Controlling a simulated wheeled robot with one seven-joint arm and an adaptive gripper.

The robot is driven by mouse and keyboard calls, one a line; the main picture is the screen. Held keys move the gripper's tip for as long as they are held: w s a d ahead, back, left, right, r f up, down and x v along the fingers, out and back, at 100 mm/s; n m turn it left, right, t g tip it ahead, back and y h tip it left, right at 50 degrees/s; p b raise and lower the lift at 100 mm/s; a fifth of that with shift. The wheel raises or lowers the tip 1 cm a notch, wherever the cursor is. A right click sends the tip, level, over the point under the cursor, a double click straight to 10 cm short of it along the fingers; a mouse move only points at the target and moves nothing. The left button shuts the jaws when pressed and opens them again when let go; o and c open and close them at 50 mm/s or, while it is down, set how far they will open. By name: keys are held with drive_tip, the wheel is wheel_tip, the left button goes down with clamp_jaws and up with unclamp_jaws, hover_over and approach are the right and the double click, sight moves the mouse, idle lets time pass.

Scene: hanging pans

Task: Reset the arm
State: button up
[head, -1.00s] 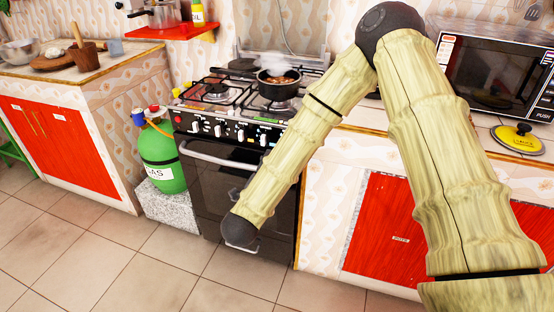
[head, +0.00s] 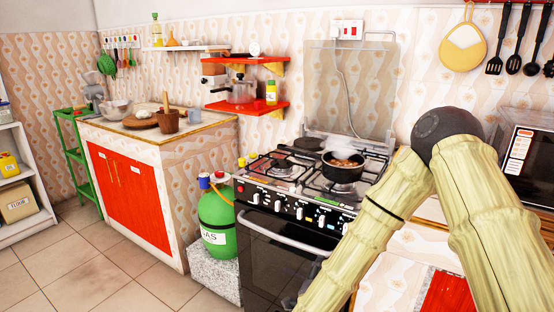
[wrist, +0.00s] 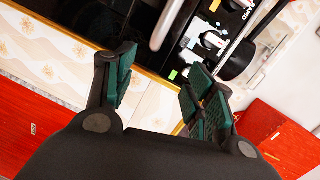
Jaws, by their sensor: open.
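My gripper (wrist: 160,95) shows in the wrist view with its two dark, green-padded fingers spread apart and nothing between them. Beyond the fingers are the stove front and the patterned cabinet side, seen tilted. In the head view my arm, pale and bamboo-like with a dark elbow joint, is bent at the right, in front of the stove and counter. The gripper itself is out of the head view, below its bottom edge.
A stove (head: 290,213) carries a steaming dark pot (head: 343,172). A green gas bottle (head: 216,225) stands left of it. A red-doored counter (head: 130,195) and white shelves (head: 22,222) are further left. Utensils hang at upper right. The tiled floor (head: 70,265) at left is clear.

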drive_tip(key=s+d+f+n+g+y, duration=0.2)
drive_tip(key=s+f+n+g+y, duration=0.25)
drive_tip(key=s+f+n, duration=0.6)
drive_tip(key=s+d+f+n+g+y, duration=0.1)
drive_tip(key=s+f+n+g+y, duration=0.35)
drive_tip(key=s+f, duration=1.1)
drive_tip(key=s+d+f+n+g+h, duration=0.1)
drive_tip(key=s+d+f+n+g, duration=0.15)
drive_tip(key=s, duration=0.35)
drive_tip(key=s+d+f+n+g+h, duration=0.1)
drive_tip(key=s+d+f+n+g, duration=0.1)
drive_tip(key=s+n+g, duration=0.3)
wheel_tip(320, 180, up, 14)
drive_tip(key=s+m+t+p, duration=0.1)
drive_tip(key=t+p, duration=0.1)
drive_tip(key=p, duration=1.2)
drive_tip(key=shift+a+r+p, duration=0.2)
drive_tip(key=shift+r+p, duration=0.05)
drive_tip(key=shift+p, duration=0.05)
